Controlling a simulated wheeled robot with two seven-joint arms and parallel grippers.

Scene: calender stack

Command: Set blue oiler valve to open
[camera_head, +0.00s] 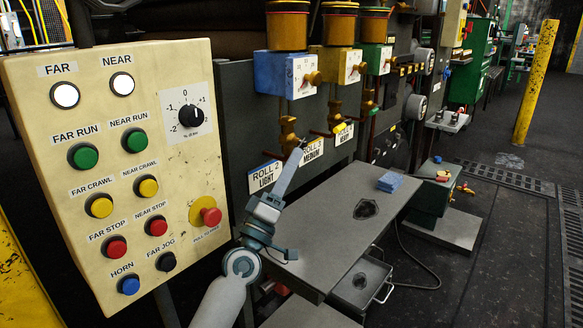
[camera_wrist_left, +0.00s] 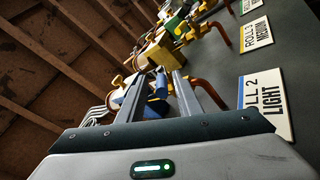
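The blue oiler (camera_head: 270,73) hangs at the left of a row of oilers, above the ROLL 2 LIGHT sign (camera_head: 264,177). Its brass valve (camera_head: 288,133) is on the pipe below it. My left gripper (camera_head: 302,148) is raised close to this valve, covering part of it in the head view. In the left wrist view the fingers (camera_wrist_left: 160,88) are apart, with a small blue cylinder (camera_wrist_left: 161,82), apparently the valve's handle, showing between them. I cannot tell whether they touch it. My right gripper is in neither view.
A yellow oiler (camera_head: 336,66) and a green oiler (camera_head: 375,60) hang to the right. A cream control panel (camera_head: 150,210) with buttons stands left of my left arm. A grey table (camera_head: 340,240) carrying a blue block (camera_head: 390,182) lies below.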

